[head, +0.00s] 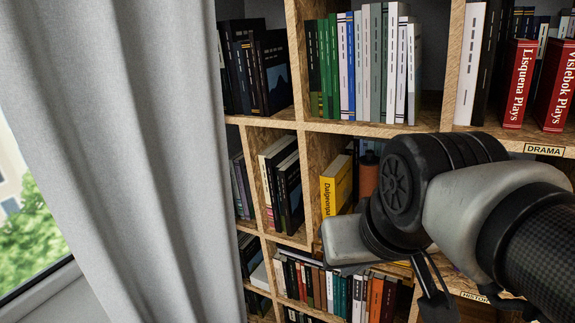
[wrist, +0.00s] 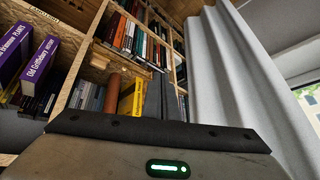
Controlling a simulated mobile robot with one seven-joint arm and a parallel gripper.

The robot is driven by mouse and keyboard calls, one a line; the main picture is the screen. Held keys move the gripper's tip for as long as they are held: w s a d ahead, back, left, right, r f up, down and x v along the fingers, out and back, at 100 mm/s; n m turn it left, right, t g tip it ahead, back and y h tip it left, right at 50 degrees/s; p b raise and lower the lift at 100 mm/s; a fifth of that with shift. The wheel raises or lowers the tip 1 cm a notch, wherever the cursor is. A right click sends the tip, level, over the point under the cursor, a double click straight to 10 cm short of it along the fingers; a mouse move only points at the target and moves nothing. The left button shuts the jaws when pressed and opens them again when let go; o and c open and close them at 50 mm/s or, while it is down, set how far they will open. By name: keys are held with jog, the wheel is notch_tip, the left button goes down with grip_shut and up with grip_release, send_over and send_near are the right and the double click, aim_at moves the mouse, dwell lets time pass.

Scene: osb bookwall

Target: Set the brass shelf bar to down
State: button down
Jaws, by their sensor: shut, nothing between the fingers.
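I cannot make out the brass shelf bar with certainty in either view; my arm covers part of the shelves in the head view. My gripper (head: 437,298) shows as dark parts below my wrist, in front of the lower shelves at the lower right. It is shut and holds nothing. I cannot tell whether the gripper touches the shelves.
A grey curtain (head: 120,150) hangs at the left beside a window. A yellow book (head: 337,186) and an orange-brown cylinder (head: 368,178) stand in a middle compartment. Red books (head: 519,85) stand above the DRAMA label (head: 544,149). Purple books (wrist: 39,62) show at left in the wrist view.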

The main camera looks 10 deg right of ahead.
jog(key=w+d+f+m+g+h+b, duration=0.15)
jog(key=w+d+f, duration=0.25)
jog(key=w, duration=0.5)
jog(key=w+d+f+m+h+b, duration=0.1)
jog(key=w+d+f+m+b, duration=0.25)
jog(key=w, duration=0.45)
jog(key=w+d+f+m+g+h+b, duration=0.15)
jog(key=w+d+f, duration=0.3)
jog(key=w, duration=0.45)
jog(key=x, duration=1)
jog(key=shift+w+r, duration=0.1)
jog(key=shift+w, duration=0.1)
jog(key=s+a, duration=0.2)
jog(key=s, duration=0.1)
jog(key=shift+r+t, duration=0.1)
jog(key=shift+t, duration=0.2)
jog(key=shift+s+a, duration=0.1)
jog(key=shift+s, duration=0.05)
